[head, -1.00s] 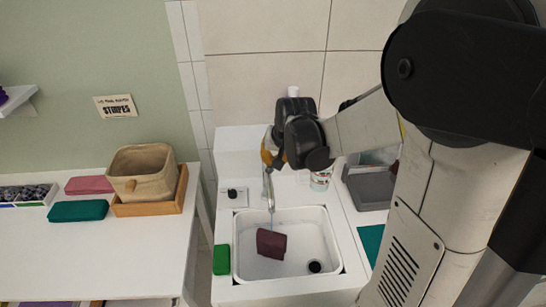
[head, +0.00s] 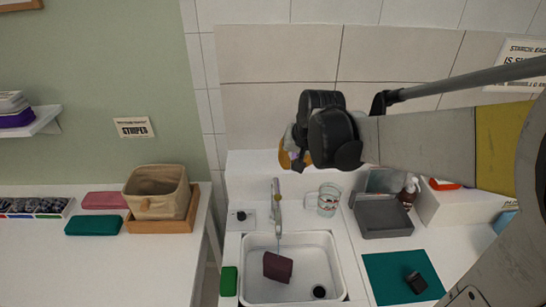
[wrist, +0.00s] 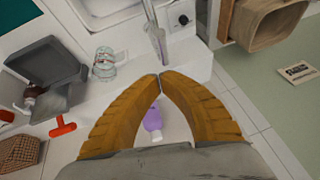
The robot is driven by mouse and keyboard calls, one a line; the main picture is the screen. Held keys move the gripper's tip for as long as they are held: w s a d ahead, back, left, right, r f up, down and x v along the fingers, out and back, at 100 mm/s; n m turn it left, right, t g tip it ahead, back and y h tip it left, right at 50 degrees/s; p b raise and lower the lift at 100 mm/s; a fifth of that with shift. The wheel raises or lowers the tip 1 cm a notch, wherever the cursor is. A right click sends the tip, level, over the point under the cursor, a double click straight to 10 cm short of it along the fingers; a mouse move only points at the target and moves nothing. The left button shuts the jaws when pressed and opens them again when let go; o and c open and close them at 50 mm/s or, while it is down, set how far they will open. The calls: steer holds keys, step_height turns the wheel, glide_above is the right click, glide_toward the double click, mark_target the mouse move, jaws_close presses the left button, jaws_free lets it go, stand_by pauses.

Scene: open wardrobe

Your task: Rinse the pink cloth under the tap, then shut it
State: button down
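A dark maroon folded cloth (head: 277,267) lies in the white sink basin (head: 318,245), below the tap (head: 277,207). A thin pale line hangs under the spout; I cannot tell if it is running water. My gripper (head: 290,158) is in the air above and behind the tap, apart from it. In the wrist view my gripper (wrist: 161,75) has its two orange fingers bowed with their tips together, empty. The tap (wrist: 157,40) shows just beyond the tips. A lighter pink folded cloth (head: 104,200) lies on the left table.
A glass (head: 328,201) stands right of the tap, with a grey bin (head: 384,217) beyond it. A green block (head: 229,281) sits left of the basin. A purple bottle (wrist: 153,120) shows below my fingers. A beige basket (head: 157,192) stands on the left table.

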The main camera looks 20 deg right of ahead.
steer(key=r, duration=0.2)
steer(key=b, duration=0.2)
glide_above(277, 188)
steer(key=s+d, duration=0.1)
steer(key=d, duration=0.1)
step_height(277, 188, down, 9)
steer(key=f, duration=0.2)
steer(key=a+f+b, duration=0.1)
steer(key=f, duration=0.1)
steer(key=shift+s+a, duration=0.1)
steer(key=shift+s, duration=0.25)
steer(key=shift+s+a+f+b, duration=0.2)
steer(key=shift+s+f+b, duration=0.15)
steer(key=shift+f+b, duration=0.35)
steer(key=shift+r, duration=0.1)
